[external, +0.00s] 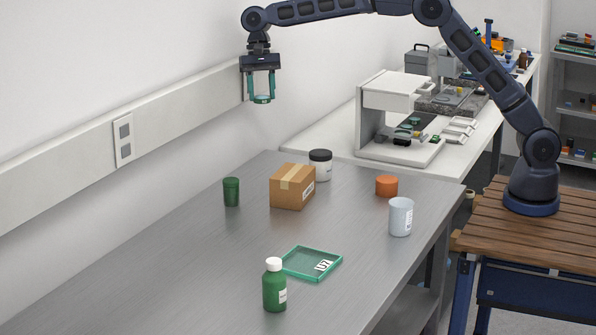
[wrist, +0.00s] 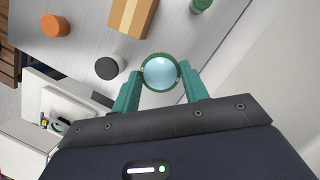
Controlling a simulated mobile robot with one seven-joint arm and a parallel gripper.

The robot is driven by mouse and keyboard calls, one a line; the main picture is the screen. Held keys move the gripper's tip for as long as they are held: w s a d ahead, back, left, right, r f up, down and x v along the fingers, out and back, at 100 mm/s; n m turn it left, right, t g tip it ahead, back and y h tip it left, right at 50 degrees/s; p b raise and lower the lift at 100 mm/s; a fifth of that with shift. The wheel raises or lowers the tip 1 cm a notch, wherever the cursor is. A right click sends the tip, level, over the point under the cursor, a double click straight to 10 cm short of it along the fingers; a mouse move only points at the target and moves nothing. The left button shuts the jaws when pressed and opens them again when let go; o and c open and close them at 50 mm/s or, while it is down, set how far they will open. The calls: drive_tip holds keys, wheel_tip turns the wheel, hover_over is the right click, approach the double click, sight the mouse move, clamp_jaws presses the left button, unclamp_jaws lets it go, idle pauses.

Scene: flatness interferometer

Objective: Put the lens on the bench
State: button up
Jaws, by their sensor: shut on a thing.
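My gripper (external: 262,99) is shut on the lens (wrist: 160,72), a round pale-blue glass disc in a green ring. In the wrist view the lens sits between the two teal fingertips. In the external view the lens and gripper hang in the air near the wall, above the far end of the grey metal bench (external: 190,262). A second, white bench (external: 310,130) stands behind it; I cannot tell which one the task means. The grey bench also shows in the wrist view (wrist: 205,55).
The grey bench holds a cardboard box (external: 291,187), black-lidded jar (external: 320,165), green canister (external: 231,191), orange tub (external: 386,186), white cup (external: 401,217), green tray (external: 297,269) and green bottle (external: 274,287). A white instrument (external: 385,100) stands on the white bench. The grey bench's left front is clear.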

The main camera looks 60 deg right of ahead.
drive_tip(key=s+a+m, duration=0.2)
drive_tip(key=s+a, duration=0.1)
drive_tip(key=a, duration=1.2)
drive_tip(key=m+t, duration=0.2)
drive_tip(key=m, duration=0.4)
hover_over(246, 270)
drive_tip(key=shift+y, duration=0.4)
drive_tip(key=f, duration=1.6)
drive_tip(key=d+f, duration=0.1)
drive_tip(key=f, duration=0.8)
drive_tip(key=shift+w+f, duration=0.1)
drive_tip(key=shift+w, duration=0.05)
drive_tip(key=shift+f, duration=0.1)
drive_tip(key=o, duration=1)
